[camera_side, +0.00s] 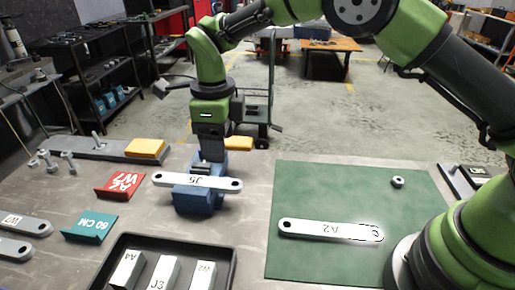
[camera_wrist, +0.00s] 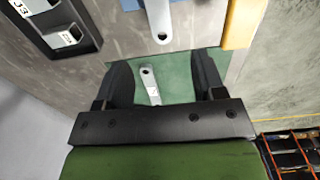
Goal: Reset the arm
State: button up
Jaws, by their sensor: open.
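My gripper (camera_wrist: 163,72) is open and empty in the wrist view, its two dark fingers apart. In the side view my gripper (camera_side: 209,148) points down behind the blue fixture (camera_side: 195,203); its fingertips are hard to make out there. A silver bracket marked J5 (camera_side: 172,181) lies across the top of the blue fixture. A second silver bracket marked A2 (camera_side: 310,229) lies flat on the green mat (camera_side: 300,185). In the wrist view a bracket (camera_wrist: 147,82) on the green mat shows between my fingers, and another bracket's end (camera_wrist: 160,28) lies above them.
A yellow block (camera_side: 145,147) sits behind. A nut (camera_side: 397,182) rests on the mat.

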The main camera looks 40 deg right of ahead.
jog(key=s+d+r+n+t+y, duration=0.1)
jog(key=s+d+r+n+t, duration=0.1)
jog(key=s+d+r+n, duration=0.5)
jog(key=s+d+r+n+t+y, duration=0.1)
jog(key=s+d+r+n, duration=0.3)
jog(key=r, duration=0.6)
jog(key=s+d+n+t, duration=0.2)
jog(key=s+n+t, duration=0.2)
jog(key=s+n, duration=0.8)
jog(key=shift+s+d, duration=0.3)
jog(key=shift+s, duration=0.5)
